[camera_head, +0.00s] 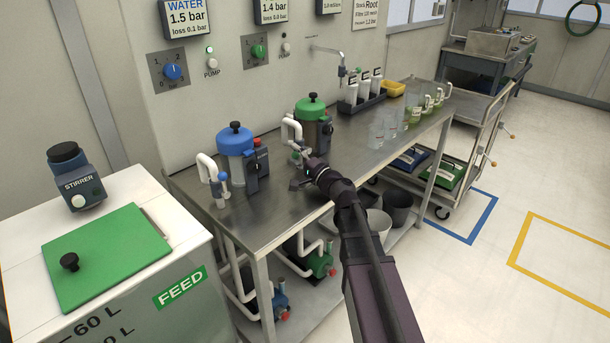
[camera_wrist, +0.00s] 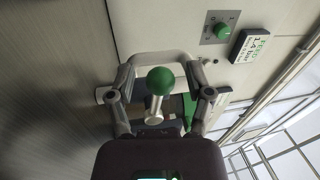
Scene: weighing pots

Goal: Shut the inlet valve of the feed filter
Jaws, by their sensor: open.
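The feed filter (camera_head: 325,137) with its green lid (camera_head: 310,107) stands on the steel bench, with a white inlet pipe (camera_head: 290,130) on its left side. My gripper (camera_head: 301,168) is at the front of this filter, by the lower end of the pipe. In the wrist view, the valve's green ball knob (camera_wrist: 160,80) on a short metal stem (camera_wrist: 154,108) shows between the two fingers of my open gripper (camera_wrist: 161,95). Neither finger appears closed on the knob. In the head view my gripper largely hides the valve.
A blue-lidded filter (camera_head: 236,140) stands to the left on the bench (camera_head: 262,206). Beakers (camera_head: 377,132) and a rack of white cartridges (camera_head: 362,97) stand to the right. The green FEED dial (camera_head: 258,51) is on the wall panel. A cart (camera_head: 470,130) stands beyond the bench's right end.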

